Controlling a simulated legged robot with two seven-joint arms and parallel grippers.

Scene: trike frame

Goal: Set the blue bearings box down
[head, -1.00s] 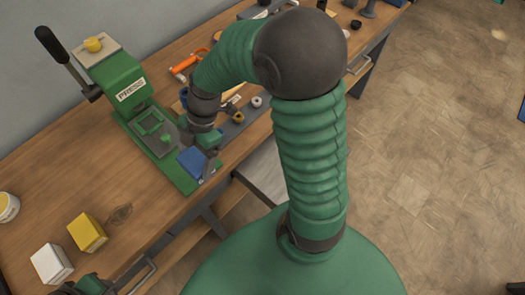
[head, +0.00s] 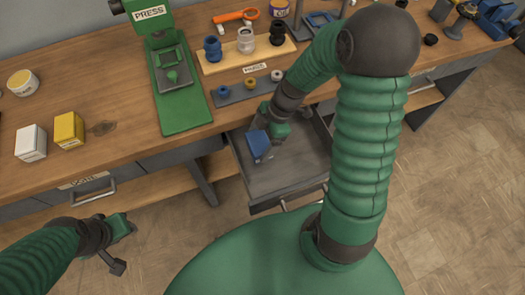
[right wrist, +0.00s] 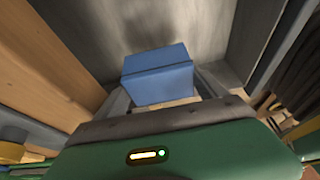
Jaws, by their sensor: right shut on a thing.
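The blue bearings box (head: 258,147) is held over the left part of an open grey drawer (head: 300,172) below the workbench. My right gripper (head: 267,137) is shut on the box. In the right wrist view the box (right wrist: 158,78) sits between the two fingers, with the grey drawer floor beyond it. I cannot tell whether the box touches the drawer floor. My left gripper (head: 115,245) is at the lower left, in front of the bench and away from the box. Its fingers are too unclear to tell open from shut.
The green press (head: 180,95) stands left of the drawer. A wooden rack (head: 247,58) with several parts and a grey strip (head: 248,88) with rings lie behind it. A yellow box (head: 68,130) and a white box (head: 31,143) stand at the left. The drawer looks otherwise empty.

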